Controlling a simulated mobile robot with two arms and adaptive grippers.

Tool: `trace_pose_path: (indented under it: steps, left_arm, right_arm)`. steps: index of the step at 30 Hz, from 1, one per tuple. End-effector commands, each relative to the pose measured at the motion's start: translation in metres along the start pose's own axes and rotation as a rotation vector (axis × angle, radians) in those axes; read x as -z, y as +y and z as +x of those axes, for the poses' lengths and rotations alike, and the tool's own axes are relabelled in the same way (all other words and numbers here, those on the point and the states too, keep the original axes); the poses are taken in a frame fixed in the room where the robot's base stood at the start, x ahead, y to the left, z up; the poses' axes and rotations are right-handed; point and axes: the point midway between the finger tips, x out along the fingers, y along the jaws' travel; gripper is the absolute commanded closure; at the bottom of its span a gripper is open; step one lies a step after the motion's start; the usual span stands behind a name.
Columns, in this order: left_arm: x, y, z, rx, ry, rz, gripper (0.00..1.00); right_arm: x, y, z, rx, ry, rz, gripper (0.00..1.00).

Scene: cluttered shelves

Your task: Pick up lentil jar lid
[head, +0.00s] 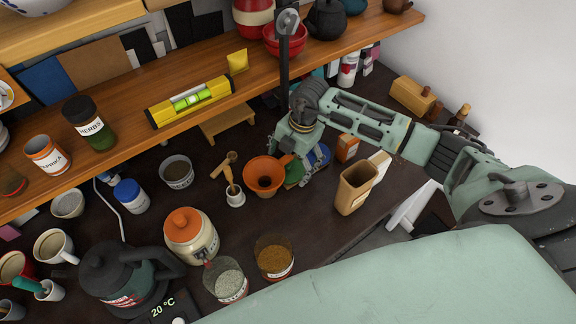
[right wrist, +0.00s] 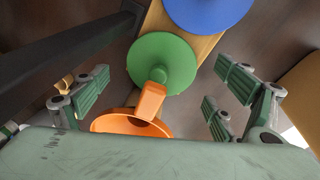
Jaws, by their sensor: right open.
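A green round lid (right wrist: 150,50) and a blue round lid (right wrist: 208,8) lie beside each other on a wooden board; I cannot tell which is the lentil jar's. In the head view the green lid (head: 294,172) and blue lid (head: 319,156) show partly under my right gripper (head: 292,152). The gripper is open and empty, its fingers (right wrist: 160,98) spread on either side of the green lid and an orange funnel (right wrist: 118,124). The funnel's handle overlaps the green lid in the wrist view. An open glass jar of orange-brown grains (head: 274,258) stands nearer. My left gripper is out of view.
A wooden shelf (head: 190,126) with a yellow level (head: 188,101) runs above. A dark post rises close behind the gripper.

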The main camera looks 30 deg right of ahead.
Motion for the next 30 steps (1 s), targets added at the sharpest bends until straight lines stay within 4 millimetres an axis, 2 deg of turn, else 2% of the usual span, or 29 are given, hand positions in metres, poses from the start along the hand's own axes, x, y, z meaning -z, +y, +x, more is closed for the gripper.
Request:
trace_pose_path:
  steps: [4,12,30]
  left_arm:
    - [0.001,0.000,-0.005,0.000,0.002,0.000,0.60]
    - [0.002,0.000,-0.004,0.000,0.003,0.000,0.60]
    - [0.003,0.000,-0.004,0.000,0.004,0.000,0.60]
  right_arm:
    - [0.000,0.000,0.014,-0.001,0.000,0.000,0.11]
    - [-0.001,0.000,0.017,-0.002,-0.001,-0.001,0.13]
    - [-0.001,0.000,0.017,0.000,-0.001,0.000,0.66]
